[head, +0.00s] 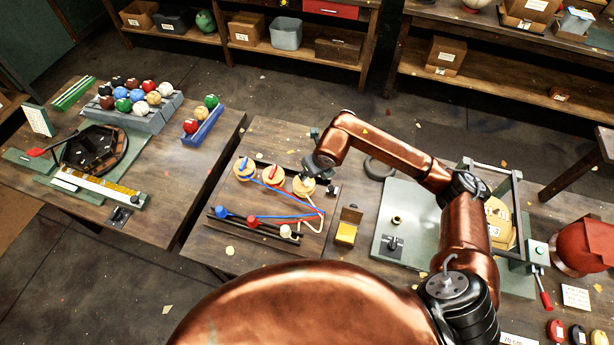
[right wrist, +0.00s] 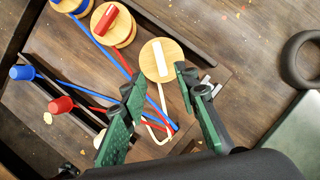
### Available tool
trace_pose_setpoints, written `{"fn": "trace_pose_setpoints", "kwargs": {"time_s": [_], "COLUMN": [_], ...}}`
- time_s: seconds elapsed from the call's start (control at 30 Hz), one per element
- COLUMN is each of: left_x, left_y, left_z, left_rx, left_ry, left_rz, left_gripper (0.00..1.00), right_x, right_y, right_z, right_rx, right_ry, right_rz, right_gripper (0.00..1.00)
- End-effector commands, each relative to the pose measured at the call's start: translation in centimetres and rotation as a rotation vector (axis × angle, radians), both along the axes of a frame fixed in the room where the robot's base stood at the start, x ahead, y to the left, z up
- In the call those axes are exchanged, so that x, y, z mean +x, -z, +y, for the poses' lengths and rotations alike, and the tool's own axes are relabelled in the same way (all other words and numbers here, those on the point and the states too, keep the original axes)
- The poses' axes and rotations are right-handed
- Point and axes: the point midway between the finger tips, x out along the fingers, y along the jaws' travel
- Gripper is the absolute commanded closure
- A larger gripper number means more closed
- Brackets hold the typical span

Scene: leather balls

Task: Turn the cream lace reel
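The cream lace reel (head: 304,187) is a round wooden disc with a pale bar on top, rightmost in a row of three. In the right wrist view the cream reel (right wrist: 161,61) lies just beyond the fingertips, toward the right finger. My right gripper (head: 318,168) is over the reel in the head view, partly covering it. In the right wrist view my right gripper (right wrist: 158,88) is open, with nothing between its green-padded fingers. The cream lace (right wrist: 162,97) runs from the reel down between the fingers. My left gripper is not in view.
The red-barred reel (head: 272,175) and blue-barred reel (head: 246,168) stand left of it. Blue, red and cream pegs (head: 286,231) line a dark rail in front.

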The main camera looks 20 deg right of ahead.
Motion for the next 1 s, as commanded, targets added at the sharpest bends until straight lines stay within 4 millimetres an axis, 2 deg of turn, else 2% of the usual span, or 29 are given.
{"fn": "trace_pose_setpoints", "kwargs": {"time_s": [0.1, 0.3, 1.0], "left_x": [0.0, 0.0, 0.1], "left_y": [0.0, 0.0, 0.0], "left_z": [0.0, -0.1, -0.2], "left_rx": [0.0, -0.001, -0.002], "left_ry": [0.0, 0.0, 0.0], "left_rz": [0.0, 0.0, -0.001], "left_gripper": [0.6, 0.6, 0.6], "right_x": [-0.7, -1.4, -1.5], "right_y": [-2.0, -3.5, -3.7], "right_z": [-0.2, -0.4, -0.2], "right_rx": [-0.001, -0.001, -0.001], "right_ry": [-0.001, -0.001, -0.004], "right_rz": [-0.003, 0.0, 0.0], "right_gripper": [0.72, 0.72, 0.72]}}
